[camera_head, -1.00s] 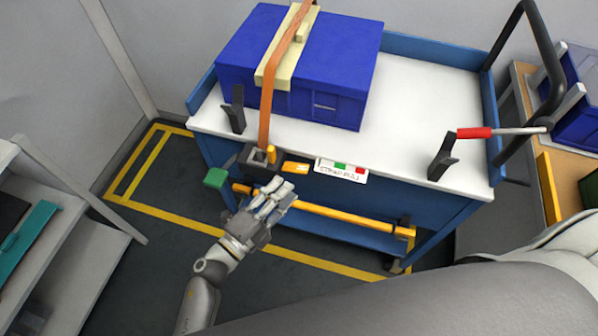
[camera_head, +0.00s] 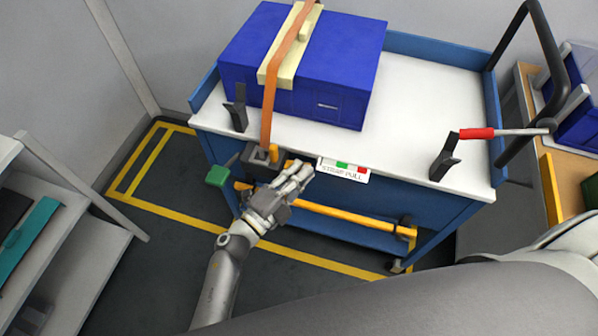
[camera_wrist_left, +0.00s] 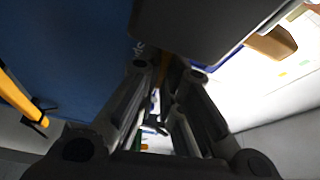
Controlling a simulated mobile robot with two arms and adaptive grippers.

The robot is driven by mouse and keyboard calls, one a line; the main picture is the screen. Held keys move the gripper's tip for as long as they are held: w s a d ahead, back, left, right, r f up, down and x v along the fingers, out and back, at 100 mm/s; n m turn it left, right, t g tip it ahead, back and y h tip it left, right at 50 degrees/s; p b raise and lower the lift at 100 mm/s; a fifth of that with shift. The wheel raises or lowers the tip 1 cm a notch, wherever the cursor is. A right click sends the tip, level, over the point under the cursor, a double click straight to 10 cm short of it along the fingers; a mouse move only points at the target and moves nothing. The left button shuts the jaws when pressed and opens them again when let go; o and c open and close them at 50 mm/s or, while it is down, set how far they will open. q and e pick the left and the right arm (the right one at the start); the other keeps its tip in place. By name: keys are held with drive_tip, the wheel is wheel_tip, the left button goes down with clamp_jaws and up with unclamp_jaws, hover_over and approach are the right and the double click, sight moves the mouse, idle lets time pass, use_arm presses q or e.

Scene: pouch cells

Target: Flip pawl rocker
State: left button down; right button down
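A dark grey ratchet body (camera_head: 257,160) sits at the cart's front edge, with the orange strap (camera_head: 267,115) running up from it. A small yellow tab (camera_head: 273,153) stands at its right side; I cannot tell whether this is the pawl rocker. A green-ended handle (camera_head: 217,176) sticks out left. My left gripper (camera_head: 302,173) is below and right of the ratchet, in front of the cart's front face. Its fingers look partly apart and empty in the left wrist view (camera_wrist_left: 165,80). A dark grey block (camera_wrist_left: 205,22) is close above them there. My right gripper is out of view.
A blue case (camera_head: 300,65) is strapped on the white-topped cart (camera_head: 430,100). A label (camera_head: 343,170) and a yellow bar (camera_head: 345,215) are on the cart front. A red-gripped lever (camera_head: 477,133) is at the right. Grey shelves (camera_head: 75,230) stand left.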

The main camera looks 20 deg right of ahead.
use_arm(q)
drive_tip(key=m+p, duration=0.1)
drive_tip(key=m+y+p, duration=0.1)
drive_tip(key=m+g+p, duration=0.1)
drive_tip(key=m, duration=0.1)
drive_tip(key=shift+f+y, duration=0.3)
drive_tip(key=c, duration=1.6)
unclamp_jaws()
drive_tip(key=shift+s, duration=0.1)
drive_tip(key=v, duration=1.2)
